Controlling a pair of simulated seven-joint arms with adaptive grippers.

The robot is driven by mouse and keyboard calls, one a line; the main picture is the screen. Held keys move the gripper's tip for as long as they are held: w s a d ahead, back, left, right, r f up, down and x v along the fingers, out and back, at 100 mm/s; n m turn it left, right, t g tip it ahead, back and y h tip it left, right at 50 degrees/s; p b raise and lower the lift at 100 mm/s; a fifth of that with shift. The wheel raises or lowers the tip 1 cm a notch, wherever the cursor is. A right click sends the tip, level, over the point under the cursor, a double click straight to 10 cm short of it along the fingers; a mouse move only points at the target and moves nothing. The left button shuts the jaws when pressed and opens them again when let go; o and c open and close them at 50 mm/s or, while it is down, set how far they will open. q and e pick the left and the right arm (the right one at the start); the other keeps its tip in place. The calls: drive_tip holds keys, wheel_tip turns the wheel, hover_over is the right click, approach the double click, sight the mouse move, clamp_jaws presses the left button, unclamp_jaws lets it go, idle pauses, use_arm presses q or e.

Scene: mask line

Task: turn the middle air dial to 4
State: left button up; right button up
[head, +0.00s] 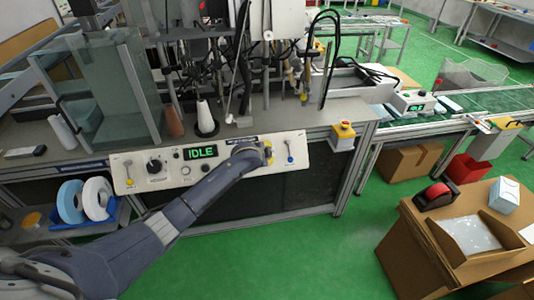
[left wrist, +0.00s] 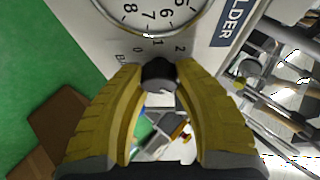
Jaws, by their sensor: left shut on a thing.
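A black dial knob (left wrist: 158,76) shows in the left wrist view between the two yellow fingers of my left gripper (left wrist: 160,70). The fingers are shut on its sides. The digits 0, 1 and 2 are printed around its far side; its pointer and higher digits are hidden. In the head view my left gripper (head: 264,153) is at the right part of the white control panel (head: 222,170), and my arm hides the knob. I cannot tell from these views whether this knob is the middle one. My right gripper is not in view.
A round gauge (left wrist: 155,12) sits just beyond the knob. The panel also has a green IDLE display (head: 200,152), a large black knob (head: 154,166) at left and a blue lever (head: 289,148) right of my gripper. A yellow emergency-stop box (head: 343,135) stands farther right.

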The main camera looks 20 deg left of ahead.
use_arm(q)
drive_tip(key=shift+d+f+n, duration=0.1)
drive_tip(key=shift+f+n, duration=0.05)
drive_tip(key=shift+n, duration=0.45)
drive_tip(key=o, duration=1)
drive_tip(key=shift+t, duration=0.3)
drive_tip(key=shift+c, duration=0.2)
drive_tip(key=d+v, duration=0.1)
drive_tip(key=v, duration=1.1)
drive_tip(key=shift+a, duration=0.45)
